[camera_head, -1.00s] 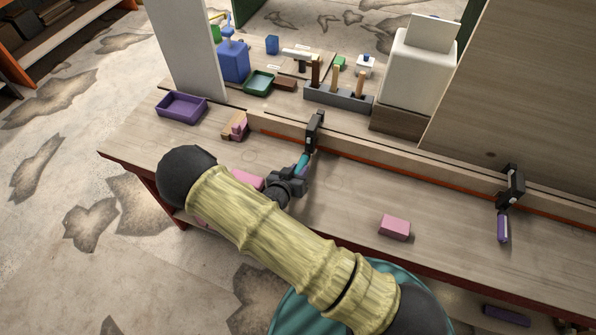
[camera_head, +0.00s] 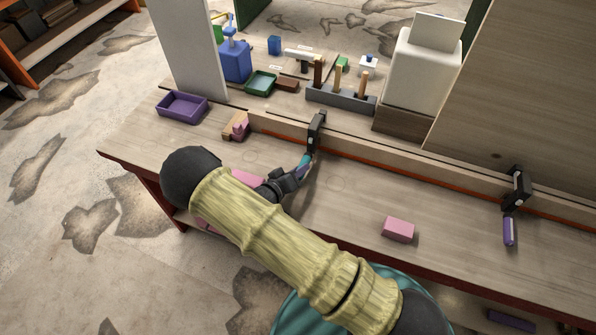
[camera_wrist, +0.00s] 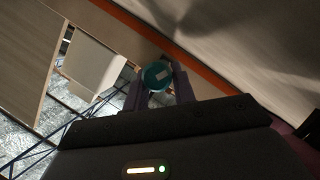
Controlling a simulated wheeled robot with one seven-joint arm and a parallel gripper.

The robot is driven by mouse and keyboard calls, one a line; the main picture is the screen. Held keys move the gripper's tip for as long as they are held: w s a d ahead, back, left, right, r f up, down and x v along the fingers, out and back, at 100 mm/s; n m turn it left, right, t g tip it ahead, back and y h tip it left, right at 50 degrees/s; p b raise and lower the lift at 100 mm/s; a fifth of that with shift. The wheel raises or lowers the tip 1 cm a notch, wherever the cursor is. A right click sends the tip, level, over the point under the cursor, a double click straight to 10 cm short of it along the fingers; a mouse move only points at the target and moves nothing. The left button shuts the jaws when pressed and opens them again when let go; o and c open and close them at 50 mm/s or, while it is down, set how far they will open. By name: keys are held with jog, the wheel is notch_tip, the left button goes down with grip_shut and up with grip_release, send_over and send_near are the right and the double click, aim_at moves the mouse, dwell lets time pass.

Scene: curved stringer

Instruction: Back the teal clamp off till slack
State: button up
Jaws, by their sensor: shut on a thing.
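The teal clamp (camera_head: 316,132) has a black frame set over the long wooden strip at the middle of the bench. Its teal handle (camera_head: 304,161) sticks out toward the front of the bench. My gripper (camera_head: 299,172) is at that handle, coming from the lower left, with its fingers partly hidden. In the wrist view the round teal handle end (camera_wrist: 157,75) sits between my two purple fingers, which are shut on it. The screw and pad of the clamp are too small to make out.
A second clamp with a purple handle (camera_head: 508,230) is on the strip at the right. Pink blocks lie on the bench, one (camera_head: 397,229) right of my arm. A purple tray (camera_head: 182,106) is at the left; a grey rack (camera_head: 341,98) stands behind the strip.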

dwell(0.3)
jog(key=o, duration=1)
jog(key=b+v, duration=0.3)
jog(key=v, duration=1.4)
jog(key=shift+a, duration=0.3)
jog(key=shift+s, duration=0.1)
